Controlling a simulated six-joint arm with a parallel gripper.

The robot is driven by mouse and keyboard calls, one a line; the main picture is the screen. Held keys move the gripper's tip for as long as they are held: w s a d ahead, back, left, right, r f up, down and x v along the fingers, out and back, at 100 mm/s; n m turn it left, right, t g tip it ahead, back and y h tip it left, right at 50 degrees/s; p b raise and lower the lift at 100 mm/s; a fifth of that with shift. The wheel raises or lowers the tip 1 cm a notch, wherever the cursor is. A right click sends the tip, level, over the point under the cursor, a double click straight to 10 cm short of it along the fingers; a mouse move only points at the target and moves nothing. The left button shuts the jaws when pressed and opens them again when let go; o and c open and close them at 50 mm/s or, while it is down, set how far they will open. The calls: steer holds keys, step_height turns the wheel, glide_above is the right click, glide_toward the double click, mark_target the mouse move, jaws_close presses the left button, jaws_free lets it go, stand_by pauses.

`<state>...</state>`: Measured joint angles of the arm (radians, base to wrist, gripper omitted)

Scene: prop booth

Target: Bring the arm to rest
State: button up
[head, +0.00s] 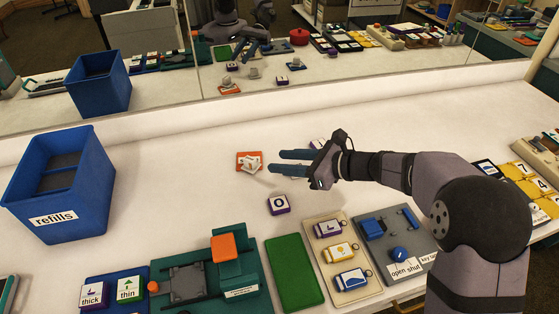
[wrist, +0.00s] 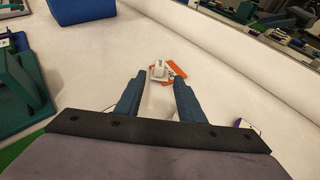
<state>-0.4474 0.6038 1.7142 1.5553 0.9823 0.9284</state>
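My gripper (head: 275,162) is held over the white table (head: 190,185), reaching in from the right with its two blue fingers pointing left. The fingers stand apart with nothing between them. In the wrist view my gripper (wrist: 159,79) also shows open. An orange piece with a white part on it (head: 249,161) lies just beyond the fingertips. It also shows in the wrist view (wrist: 160,71), past the finger gap and apart from the fingers as far as I can tell.
A blue "refills" bin (head: 60,190) stands at left. A purple-edged "O" block (head: 278,204) lies below my gripper; another small block (head: 317,144) is partly hidden behind it. A green press (head: 215,270), green pad (head: 294,272), beige tray (head: 340,255) and grey switch panel (head: 398,250) line the front. A mirror runs along the back.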

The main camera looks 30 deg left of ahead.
stand_by(0.3)
steer(key=s+d+n+h+p, duration=0.1)
steer(key=s+d+n+h, duration=0.1)
steer(key=d, duration=0.5)
steer(key=s+d+n+h+p, duration=0.2)
steer(key=s+d, duration=0.1)
steer(key=d, duration=0.3)
steer(key=s+d+n+h+p, duration=0.2)
steer(key=s+d, duration=0.1)
steer(key=d, duration=0.4)
steer(key=shift+d+f+n+g, duration=0.3)
steer(key=shift+d+f+g, duration=0.05)
steer(key=shift+f+g, duration=0.05)
steer(key=s+d+f+n+h+p, duration=0.1)
steer(key=s+d+n+h, duration=0.25)
steer(key=d, duration=0.55)
steer(key=s+d+f+n+h+p, duration=0.15)
steer(key=s+d, duration=0.25)
steer(key=d, duration=0.4)
steer(key=s+d+f+n+h+b, duration=0.2)
steer(key=d+f+n+b, duration=0.35)
steer(key=f+b, duration=0.2)
step_height(320, 180, up, 18)
steer(key=p, duration=1.7)
steer(key=shift+s+a+f+n+t, duration=0.2)
steer(key=shift+s+a+n+t, duration=0.05)
steer(key=shift+a+n+t, duration=0.2)
steer(key=shift+o, duration=0.4)
